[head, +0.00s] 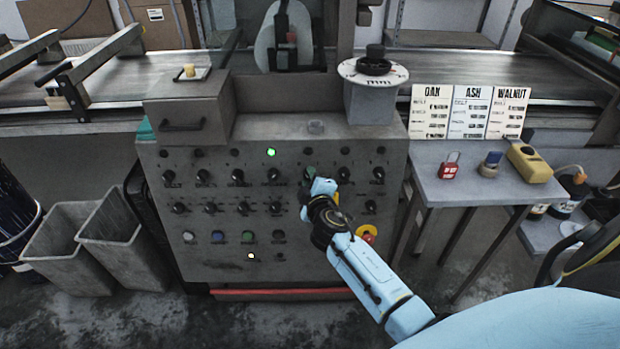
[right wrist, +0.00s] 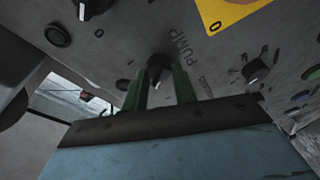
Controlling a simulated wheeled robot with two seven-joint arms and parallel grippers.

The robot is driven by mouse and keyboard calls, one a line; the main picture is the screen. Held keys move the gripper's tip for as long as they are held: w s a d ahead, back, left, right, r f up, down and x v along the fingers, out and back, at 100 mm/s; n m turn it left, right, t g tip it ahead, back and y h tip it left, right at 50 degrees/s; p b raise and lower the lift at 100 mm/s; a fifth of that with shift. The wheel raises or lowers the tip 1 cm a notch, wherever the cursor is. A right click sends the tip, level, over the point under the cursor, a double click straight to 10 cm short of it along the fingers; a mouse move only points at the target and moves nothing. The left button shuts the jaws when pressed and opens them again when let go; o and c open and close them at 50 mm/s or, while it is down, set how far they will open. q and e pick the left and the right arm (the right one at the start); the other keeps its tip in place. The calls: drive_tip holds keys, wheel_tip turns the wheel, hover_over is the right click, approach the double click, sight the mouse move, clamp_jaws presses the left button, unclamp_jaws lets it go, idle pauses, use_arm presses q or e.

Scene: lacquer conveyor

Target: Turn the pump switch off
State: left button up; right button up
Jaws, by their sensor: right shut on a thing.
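The pump switch (right wrist: 159,66) is a small black knob with a pale pointer mark, and the word PUMP is printed beside it in the right wrist view. My right gripper (right wrist: 160,84) has its two green fingers on either side of this knob and is shut on it. In the head view my right gripper (head: 311,178) reaches the upper knob rows of the grey control panel (head: 220,262) and hides the switch there. The pointer points toward my gripper in the wrist view. My left gripper is not in view.
Other black knobs (head: 238,176) stand close around in rows. A green lamp (head: 271,152) and a white lamp (head: 251,256) are lit. A red and yellow button (head: 366,234) sits beside my right arm. A side table (head: 468,186) holds a red padlock (head: 450,167).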

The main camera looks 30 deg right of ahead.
idle(0.3)
drive_tip(key=o, duration=1)
drive_tip(key=shift+c, duration=0.2)
drive_tip(key=shift+s, duration=0.1)
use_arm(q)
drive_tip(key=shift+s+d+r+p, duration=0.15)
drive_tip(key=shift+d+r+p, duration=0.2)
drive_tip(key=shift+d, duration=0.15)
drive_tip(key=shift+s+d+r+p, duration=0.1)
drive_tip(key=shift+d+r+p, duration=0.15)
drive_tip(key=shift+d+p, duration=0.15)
use_arm(e)
drive_tip(key=v, duration=1.3)
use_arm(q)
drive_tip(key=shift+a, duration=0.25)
use_arm(e)
drive_tip(key=shift+s+r, duration=0.1)
